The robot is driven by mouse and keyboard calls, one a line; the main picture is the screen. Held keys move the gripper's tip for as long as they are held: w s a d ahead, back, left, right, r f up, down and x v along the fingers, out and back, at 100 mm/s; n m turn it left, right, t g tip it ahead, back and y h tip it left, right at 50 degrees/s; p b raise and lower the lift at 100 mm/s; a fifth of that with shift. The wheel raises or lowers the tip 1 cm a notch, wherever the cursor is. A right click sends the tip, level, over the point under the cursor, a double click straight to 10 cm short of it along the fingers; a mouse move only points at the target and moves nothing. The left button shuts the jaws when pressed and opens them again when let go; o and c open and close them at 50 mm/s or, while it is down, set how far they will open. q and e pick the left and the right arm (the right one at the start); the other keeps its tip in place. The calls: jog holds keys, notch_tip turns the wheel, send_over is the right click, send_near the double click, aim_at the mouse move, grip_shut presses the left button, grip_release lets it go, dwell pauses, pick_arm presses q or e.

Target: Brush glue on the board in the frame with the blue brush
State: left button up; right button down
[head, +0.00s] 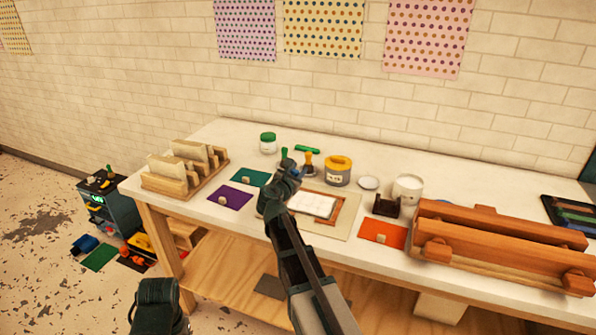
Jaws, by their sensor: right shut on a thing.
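My right gripper (287,173) is over the table at the left edge of the wooden frame. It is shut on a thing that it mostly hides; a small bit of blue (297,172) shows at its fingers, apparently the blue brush. The white board (312,205) lies in the brown wooden frame (328,220) on a beige mat.
A wooden rack (184,170) stands at the left. Green, purple (230,196) and orange (382,232) cards lie around the frame. A white cup (408,188), a dark holder (386,205) and a large wooden press (500,245) stand at the right. A green-lidded jar (268,143) stands behind.

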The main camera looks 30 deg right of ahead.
jog(key=shift+r+p, duration=0.6)
jog(key=shift+r, duration=0.4)
jog(key=shift+r, duration=0.1)
notch_tip(320, 180, up, 3)
jog(key=p, duration=0.3)
jog(key=shift+d, duration=0.1)
